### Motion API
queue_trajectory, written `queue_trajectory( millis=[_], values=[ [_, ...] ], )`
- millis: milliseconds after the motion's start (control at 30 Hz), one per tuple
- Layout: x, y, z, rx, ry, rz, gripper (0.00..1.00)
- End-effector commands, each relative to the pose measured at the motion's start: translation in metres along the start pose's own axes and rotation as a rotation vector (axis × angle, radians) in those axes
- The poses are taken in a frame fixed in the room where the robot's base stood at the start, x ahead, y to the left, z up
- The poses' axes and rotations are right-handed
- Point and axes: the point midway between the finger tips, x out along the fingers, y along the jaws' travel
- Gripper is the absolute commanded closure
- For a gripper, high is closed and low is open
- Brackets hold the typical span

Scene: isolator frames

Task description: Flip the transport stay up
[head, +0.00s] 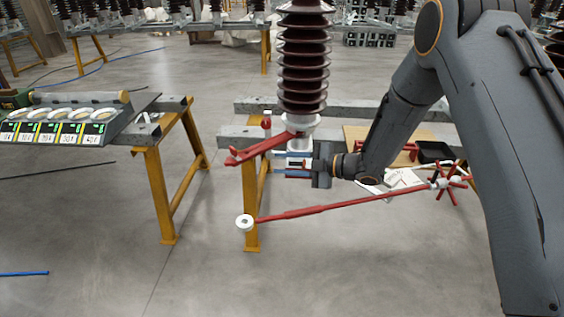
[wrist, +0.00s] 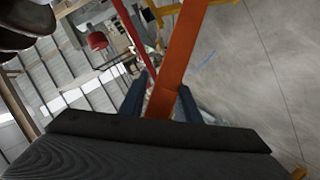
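A ribbed brown insulator (head: 304,62) stands upright on a white base at the bench edge. A forked red bar (head: 262,149) slopes down to the left from this base. My gripper (head: 290,164) points left, just below the bar and in front of the base, with its blue fingers one above the other. In the wrist view an orange-red bar (wrist: 184,50) runs outward between the dark fingers (wrist: 160,98). I cannot tell whether they touch it, or which red part is the transport stay. A long red rod (head: 330,206) with a white ring end hangs lower, in front of the bench.
Grey beams (head: 245,134) on yellow trestles flank the insulator. A second yellow trestle (head: 158,190) at the left carries a panel of labelled boxes (head: 57,132). A black tray (head: 434,152) and papers lie behind my arm.

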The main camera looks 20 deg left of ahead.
Motion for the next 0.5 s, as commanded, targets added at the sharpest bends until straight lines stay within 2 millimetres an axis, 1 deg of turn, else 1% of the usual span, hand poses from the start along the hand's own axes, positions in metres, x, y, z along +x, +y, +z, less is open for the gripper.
queue_trajectory(
  millis=[133, 367, 400, 467, 500],
  values=[
    [0.0071, 0.0003, -0.0002, 0.0, 0.0, 0.0, 0.71],
    [0.0076, 0.0001, 0.0, 0.0, -0.001, 0.0, 0.71],
    [0.0075, 0.0001, 0.0, 0.0, 0.0, 0.0, 0.72],
    [0.0075, 0.0001, 0.0, 0.0, 0.0, 0.0, 0.82],
    [0.0074, 0.0002, 0.0, 0.0, -0.001, 0.0, 0.89]
  ],
)
